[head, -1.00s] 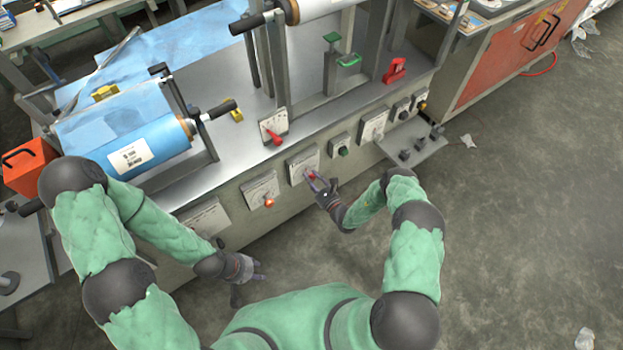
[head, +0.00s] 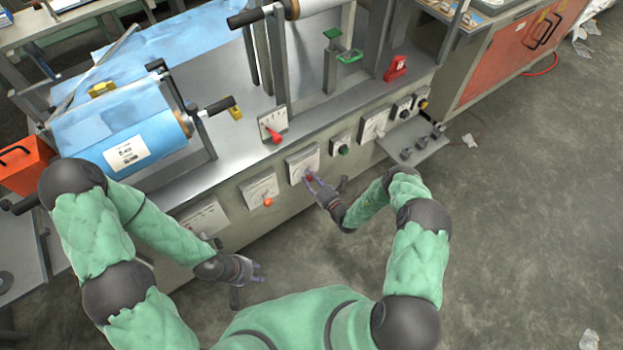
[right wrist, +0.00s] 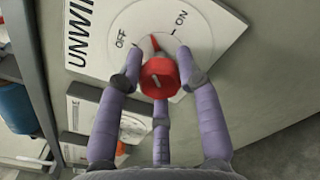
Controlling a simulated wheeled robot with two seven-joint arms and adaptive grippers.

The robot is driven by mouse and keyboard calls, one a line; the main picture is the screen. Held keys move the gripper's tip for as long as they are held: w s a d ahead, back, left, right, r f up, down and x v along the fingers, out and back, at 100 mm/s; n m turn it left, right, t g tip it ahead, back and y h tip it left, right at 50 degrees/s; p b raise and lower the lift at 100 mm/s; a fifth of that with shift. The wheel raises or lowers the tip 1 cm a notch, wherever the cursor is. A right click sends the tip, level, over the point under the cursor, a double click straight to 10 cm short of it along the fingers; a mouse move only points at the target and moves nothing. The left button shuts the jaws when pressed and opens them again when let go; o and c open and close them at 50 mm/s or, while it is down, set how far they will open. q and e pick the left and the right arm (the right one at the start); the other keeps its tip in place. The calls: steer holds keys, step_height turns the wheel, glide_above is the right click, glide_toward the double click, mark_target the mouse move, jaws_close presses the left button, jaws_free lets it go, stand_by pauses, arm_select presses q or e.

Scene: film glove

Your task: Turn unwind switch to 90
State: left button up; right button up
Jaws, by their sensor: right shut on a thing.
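The unwind switch is a red knob (right wrist: 160,77) on a white plate (right wrist: 112,30) marked UNWIND, OFF and ON, seen close up in the right wrist view. Its red pointer stands between the OFF and ON marks. My right gripper (right wrist: 158,80) has its purple fingers closed around the knob. In the head view the plate (head: 300,163) is on the front of the machine, with my right gripper (head: 312,183) at its lower edge. My left gripper (head: 254,271) hangs in front of the machine, away from the panel, with its fingers apart and nothing in them.
Another plate with an orange-red knob (head: 267,201) is to the left. A green button (head: 344,149) and further switches are to the right. A shelf (head: 425,150) juts out at the right end. The floor (head: 520,230) to the right is mostly clear.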

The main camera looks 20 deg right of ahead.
steer(key=m+b, duration=0.1)
steer(key=m, duration=0.3)
steer(key=shift+m, duration=0.3)
steer(key=m, duration=0.4)
steer(key=shift+b, duration=0.3)
steer(key=shift+m, duration=0.3)
steer(key=o, duration=1.2)
steer(key=shift+c, duration=0.2)
steer(key=v, duration=1.2)
